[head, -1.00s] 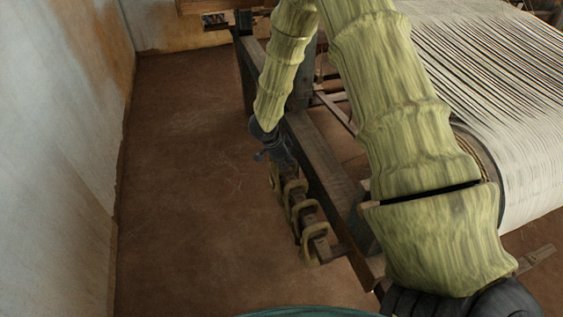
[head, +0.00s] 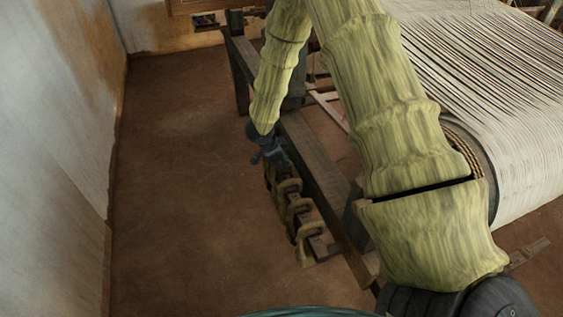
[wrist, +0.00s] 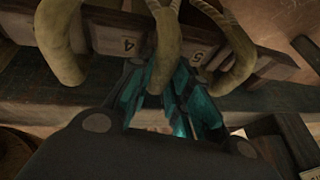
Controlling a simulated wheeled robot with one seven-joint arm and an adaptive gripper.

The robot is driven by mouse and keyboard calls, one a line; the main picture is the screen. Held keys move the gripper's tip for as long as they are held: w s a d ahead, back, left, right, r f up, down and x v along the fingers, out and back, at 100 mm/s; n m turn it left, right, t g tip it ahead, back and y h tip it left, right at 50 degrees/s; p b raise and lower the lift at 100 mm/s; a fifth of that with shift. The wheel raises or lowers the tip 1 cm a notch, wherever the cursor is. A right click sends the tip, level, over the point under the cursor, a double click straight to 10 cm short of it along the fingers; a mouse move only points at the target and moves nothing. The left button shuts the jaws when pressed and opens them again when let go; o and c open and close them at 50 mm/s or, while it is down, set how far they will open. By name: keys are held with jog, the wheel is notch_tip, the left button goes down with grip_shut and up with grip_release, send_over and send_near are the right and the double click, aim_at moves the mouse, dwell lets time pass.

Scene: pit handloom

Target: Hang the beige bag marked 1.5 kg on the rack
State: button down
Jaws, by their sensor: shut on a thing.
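My gripper (wrist: 165,100) has dark teal fingers and is closed at the numbered rack (wrist: 110,38). In the head view my gripper (head: 272,160) is at the far end of the rack's row of loops. A beige loop (wrist: 168,45) between the numbers 4 and 5 comes down between and in front of the fingers. I cannot make out what the fingers hold. I cannot pick out a beige bag marked 1.5 kg in either view; the gripper body hides much of what is below.
Beige loops stand on both sides of the gripper, a left one (wrist: 58,40) and a right one (wrist: 238,50). The loom's wooden beam (head: 325,175) runs beside the rack, with the warp roll (head: 520,165) further right. The brown floor (head: 180,190) at left is clear up to the wall (head: 55,170).

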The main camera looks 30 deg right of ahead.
jog(key=shift+f, duration=0.15)
dwell(0.8)
jog(key=c, duration=1.2)
grip_release()
jog(key=shift+c, duration=0.2)
jog(key=shift+s+f, duration=0.1)
